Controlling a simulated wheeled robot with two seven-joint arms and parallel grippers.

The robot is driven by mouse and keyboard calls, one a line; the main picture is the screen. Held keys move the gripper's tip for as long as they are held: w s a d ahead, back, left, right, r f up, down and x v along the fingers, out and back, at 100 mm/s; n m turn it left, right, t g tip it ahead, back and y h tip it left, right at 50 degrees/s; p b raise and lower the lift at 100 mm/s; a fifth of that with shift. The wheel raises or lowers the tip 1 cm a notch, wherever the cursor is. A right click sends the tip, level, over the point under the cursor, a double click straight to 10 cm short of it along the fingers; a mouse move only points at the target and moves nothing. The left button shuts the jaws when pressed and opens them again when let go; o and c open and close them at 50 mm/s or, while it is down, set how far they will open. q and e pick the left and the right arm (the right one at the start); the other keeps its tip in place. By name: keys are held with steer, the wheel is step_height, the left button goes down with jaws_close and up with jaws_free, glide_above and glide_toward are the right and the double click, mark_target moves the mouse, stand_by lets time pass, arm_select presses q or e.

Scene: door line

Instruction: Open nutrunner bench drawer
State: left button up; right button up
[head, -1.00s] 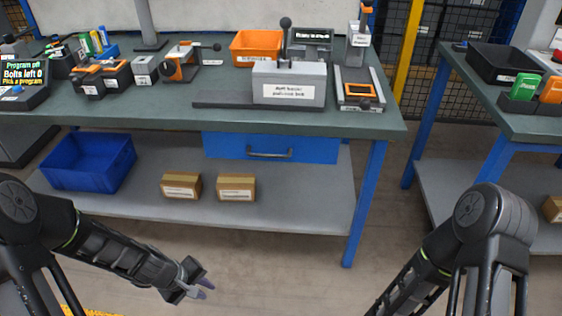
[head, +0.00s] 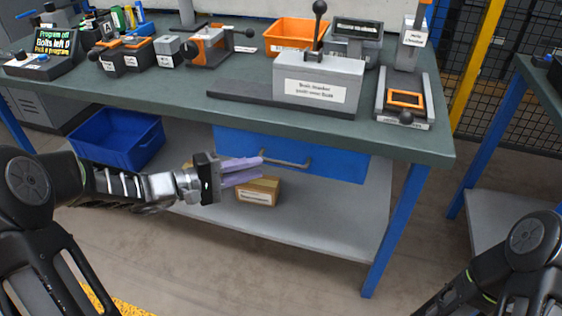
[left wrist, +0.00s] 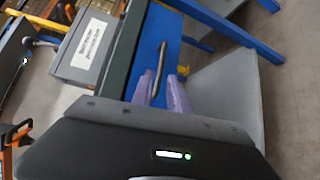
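The blue bench drawer (head: 335,165) sits under the green bench top and is closed. Its grey bar handle (head: 288,162) is on the drawer front. My left gripper (head: 262,170) is in front of the drawer, its two purple fingers apart and pointing at the left end of the handle. In the left wrist view the handle (left wrist: 160,70) shows just ahead of the fingertips (left wrist: 162,82), roughly between them; I cannot tell whether they touch. The drawer front (left wrist: 152,38) shows there too. My right arm enters at the lower right, its gripper out of view.
The bench top (head: 180,100) carries a grey labelled block (head: 318,85), an orange bin (head: 295,35) and other devices. The lower shelf (head: 340,220) holds a blue bin (head: 115,140) and cardboard boxes (head: 258,191). A blue bench leg (head: 395,230) stands at the right.

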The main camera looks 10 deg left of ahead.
mark_target(280, 163)
arm_select(q)
steer(key=shift+b+x, duration=0.5)
steer(key=shift+x, duration=3.45)
steer(key=shift+c, duration=0.2)
jaws_close()
